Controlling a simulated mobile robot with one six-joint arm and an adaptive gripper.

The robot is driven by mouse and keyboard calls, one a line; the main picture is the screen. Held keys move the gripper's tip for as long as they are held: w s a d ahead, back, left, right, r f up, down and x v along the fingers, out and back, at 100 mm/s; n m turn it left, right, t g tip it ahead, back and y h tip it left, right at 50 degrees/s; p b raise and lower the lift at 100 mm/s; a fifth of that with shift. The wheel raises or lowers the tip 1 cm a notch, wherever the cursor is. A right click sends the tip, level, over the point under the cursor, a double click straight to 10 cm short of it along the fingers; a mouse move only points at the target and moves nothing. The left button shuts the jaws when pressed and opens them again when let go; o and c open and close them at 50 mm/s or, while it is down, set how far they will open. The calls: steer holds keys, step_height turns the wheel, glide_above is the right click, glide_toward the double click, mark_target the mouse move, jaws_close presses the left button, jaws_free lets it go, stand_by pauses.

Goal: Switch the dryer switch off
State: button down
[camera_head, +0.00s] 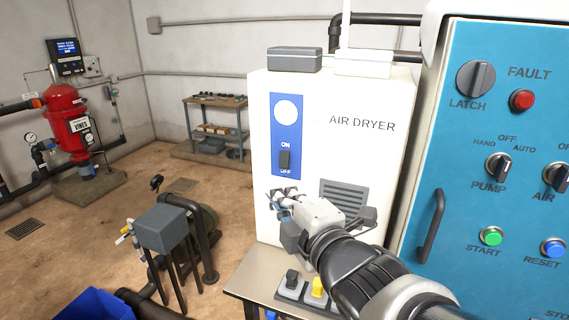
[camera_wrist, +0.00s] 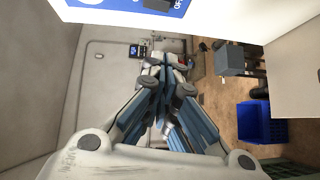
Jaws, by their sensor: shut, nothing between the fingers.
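The white air dryer (camera_head: 347,110) stands upright with a blue panel (camera_head: 275,125) on its front. The dark dryer switch (camera_head: 285,159) sits low on that panel, between the labels ON above and OFF below. Its tilt is too small to tell. My gripper (camera_head: 279,199) is shut and empty, just below the panel and in front of the dryer, apart from the switch in the picture. In the wrist view my closed fingers (camera_wrist: 166,65) point away from the camera, and the blue panel with part of the dark switch (camera_wrist: 158,4) shows at the top edge.
A metal table (camera_head: 258,270) below the dryer carries a small box with black and yellow knobs (camera_head: 317,288). A teal control cabinet (camera_head: 500,130) stands close on the right, its handle (camera_head: 431,228) sticking out. A grey box on legs (camera_head: 162,228) stands left; open floor lies beyond.

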mark_target(284, 159)
steer(key=w+a+f, duration=0.1)
steer(key=w+a, duration=0.1)
steer(key=w, duration=0.8)
steer(key=shift+w+f, duration=0.2)
steer(key=shift+w, duration=0.1)
steer(key=shift+d+f+b, duration=0.1)
steer(key=shift+b, duration=0.2)
